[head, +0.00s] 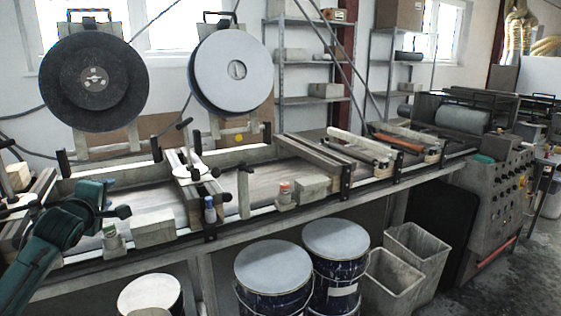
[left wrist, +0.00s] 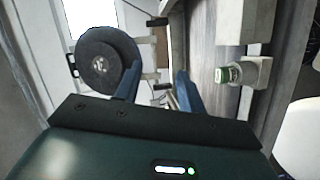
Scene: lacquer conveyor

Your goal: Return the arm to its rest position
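My left arm, dark teal, comes in from the lower left in the head view. Its gripper (head: 111,201) is over the near left end of the long conveyor (head: 160,197). In the left wrist view the two blue fingers of the left gripper (left wrist: 160,72) stand apart with nothing visible between them. A green-capped knob (left wrist: 228,75) on a grey block lies to the right of the fingers there, apart from them. My right arm and gripper are not in view.
Two large discs, one black (head: 94,79) and one pale (head: 231,68), stand behind the conveyor. Drums (head: 272,268) and grey bins (head: 417,250) stand below it. A control cabinet (head: 487,205) is at the right, with open floor at the lower right.

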